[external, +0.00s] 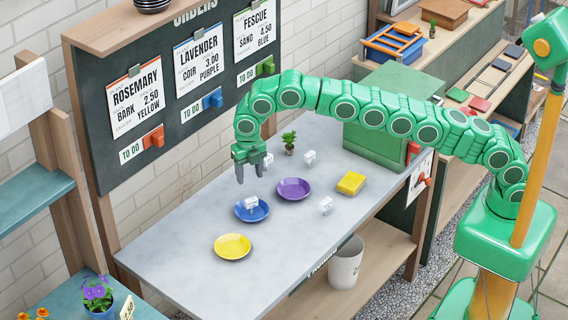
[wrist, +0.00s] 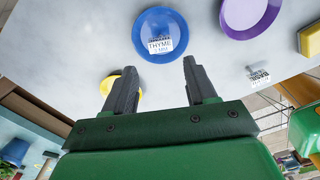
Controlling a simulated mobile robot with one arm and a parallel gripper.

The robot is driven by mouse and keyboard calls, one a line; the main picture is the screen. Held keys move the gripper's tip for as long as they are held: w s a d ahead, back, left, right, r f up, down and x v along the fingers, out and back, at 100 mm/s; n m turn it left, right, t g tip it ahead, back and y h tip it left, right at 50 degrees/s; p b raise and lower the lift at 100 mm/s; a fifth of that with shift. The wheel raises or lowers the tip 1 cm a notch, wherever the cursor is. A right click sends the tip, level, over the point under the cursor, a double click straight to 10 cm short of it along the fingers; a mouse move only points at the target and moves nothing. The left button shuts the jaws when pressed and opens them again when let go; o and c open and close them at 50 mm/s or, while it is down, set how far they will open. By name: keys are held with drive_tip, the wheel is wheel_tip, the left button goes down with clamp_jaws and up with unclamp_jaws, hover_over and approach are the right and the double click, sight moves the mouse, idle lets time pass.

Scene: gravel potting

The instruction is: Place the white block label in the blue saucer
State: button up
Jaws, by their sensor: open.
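The blue saucer (external: 239,216) lies on the grey table, with a white block label (external: 251,202) resting in it. In the wrist view the blue saucer (wrist: 150,17) holds this white label (wrist: 160,45), which reads THYME; it sits toward the saucer's near side. My gripper (external: 249,178) is open and empty, fingers down, above the table near the saucer. In the wrist view its two fingers (wrist: 159,75) are apart with nothing between them, and the label appears beyond their tips.
A purple saucer (external: 293,189) and a yellow saucer (external: 232,247) flank the blue one. Other white block labels stand at right (external: 326,206) and further back (external: 309,157). A yellow sponge-like block (external: 351,183), a small plant (external: 289,142) and a green box (external: 380,150) stand nearby.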

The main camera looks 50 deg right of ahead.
drive_tip(key=s+d+r+m, duration=0.5)
drive_tip(key=d+r, duration=0.1)
drive_tip(key=d, duration=0.4)
drive_tip(key=s+d+r+m, duration=0.5)
drive_tip(key=d+r+m, duration=0.1)
drive_tip(key=d, duration=0.5)
drive_tip(key=s+d+r+m, duration=0.5)
drive_tip(key=d, duration=0.5)
drive_tip(key=s+d+r+m+g, duration=0.1)
drive_tip(key=s+d+m, duration=0.4)
drive_tip(key=s, duration=0.4)
drive_tip(key=s+d+m, duration=0.3)
drive_tip(key=s+d, duration=0.4)
drive_tip(key=s, duration=0.1)
drive_tip(key=s+d+f+m, duration=0.2)
drive_tip(key=s+m, duration=0.1)
drive_tip(key=s, duration=0.6)
drive_tip(key=s+d+f+m, duration=0.3)
drive_tip(key=s+m, duration=0.1)
drive_tip(key=s, duration=0.6)
drive_tip(key=shift+s+m+g, duration=0.15)
drive_tip(key=shift+m+g, duration=0.15)
drive_tip(key=shift+g, duration=0.1)
